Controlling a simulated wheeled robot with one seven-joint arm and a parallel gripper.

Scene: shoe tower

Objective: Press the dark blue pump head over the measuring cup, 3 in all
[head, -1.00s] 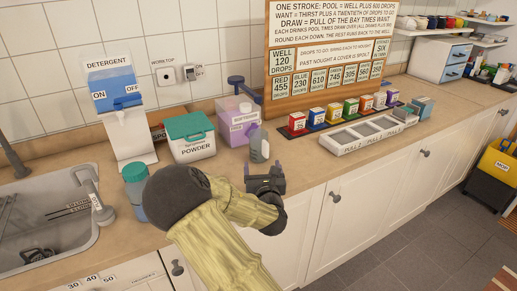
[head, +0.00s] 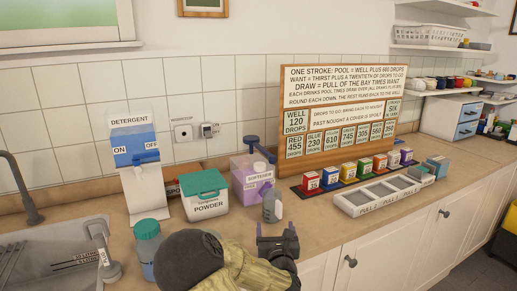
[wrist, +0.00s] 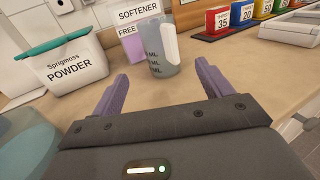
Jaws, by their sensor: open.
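The dark blue pump head (head: 260,150) sits on top of the purple softener bottle (head: 240,182), against the back wall. The bottle's front also shows in the wrist view (wrist: 132,30), where the pump head is out of frame. The measuring cup (head: 272,208), grey and translucent with a pale part, stands upright on the worktop in front of the bottle. It also shows in the wrist view (wrist: 165,62) with ML marks. My gripper (head: 277,238) is open and empty, low in front of the cup. In the wrist view its purple fingers (wrist: 161,75) spread to either side below the cup.
A powder box (head: 206,196) with a green lid and a teal-lidded jar (head: 147,245) stand left. A detergent dispenser (head: 137,165) is farther left, beside the sink (head: 55,262). Coloured boxes (head: 348,171), a pale tray (head: 378,194) and a sign board (head: 338,115) are right.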

